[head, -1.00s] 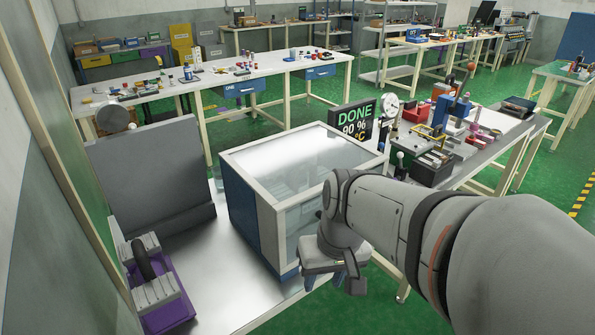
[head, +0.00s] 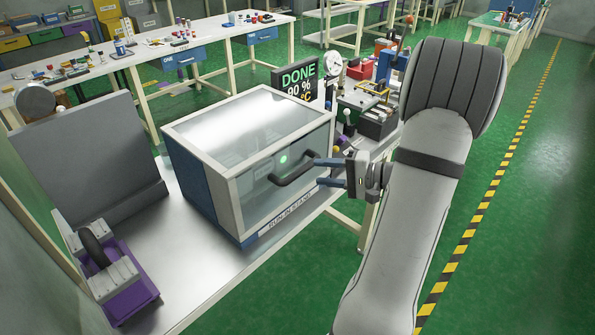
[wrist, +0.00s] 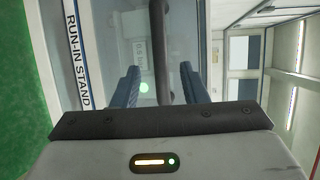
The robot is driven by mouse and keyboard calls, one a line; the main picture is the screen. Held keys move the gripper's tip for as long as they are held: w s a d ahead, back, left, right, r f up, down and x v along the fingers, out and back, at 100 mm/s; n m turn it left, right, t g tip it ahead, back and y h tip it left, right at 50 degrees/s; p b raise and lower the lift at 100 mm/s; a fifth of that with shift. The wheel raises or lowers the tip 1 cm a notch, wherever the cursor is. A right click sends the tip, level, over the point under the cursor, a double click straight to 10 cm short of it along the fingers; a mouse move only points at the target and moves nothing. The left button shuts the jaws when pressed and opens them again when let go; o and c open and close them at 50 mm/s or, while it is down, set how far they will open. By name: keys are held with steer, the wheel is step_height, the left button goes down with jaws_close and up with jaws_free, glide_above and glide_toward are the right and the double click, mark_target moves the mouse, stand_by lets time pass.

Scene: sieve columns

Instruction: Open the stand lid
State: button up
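The run-in stand (head: 192,185) is a box with a blue side, a pale frame and a clear lid (head: 245,120) that is closed. A dark bar handle (head: 292,170) is on its front, beside a green light. My gripper (head: 317,172) is open at the right end of the handle, fingers pointing at it. In the wrist view, the handle (wrist: 157,45) runs upward between the two blue fingers of my gripper (wrist: 158,80), with a gap on each side. How deep it sits between them I cannot tell.
A sign (head: 298,78) reading DONE, 90 % stands behind the stand. A grey panel (head: 85,150) and a purple fixture (head: 125,290) are to the left on the metal bench (head: 215,270). A cluttered table (head: 375,125) lies right of the stand. Green floor is open at right.

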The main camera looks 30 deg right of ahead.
mark_target(305, 171)
steer(key=x, duration=0.6)
steer(key=shift+a+p, duration=0.2)
steer(key=shift+p, duration=0.2)
steer(key=shift+c, duration=0.2)
steer(key=shift+f, duration=0.1)
jaws_close()
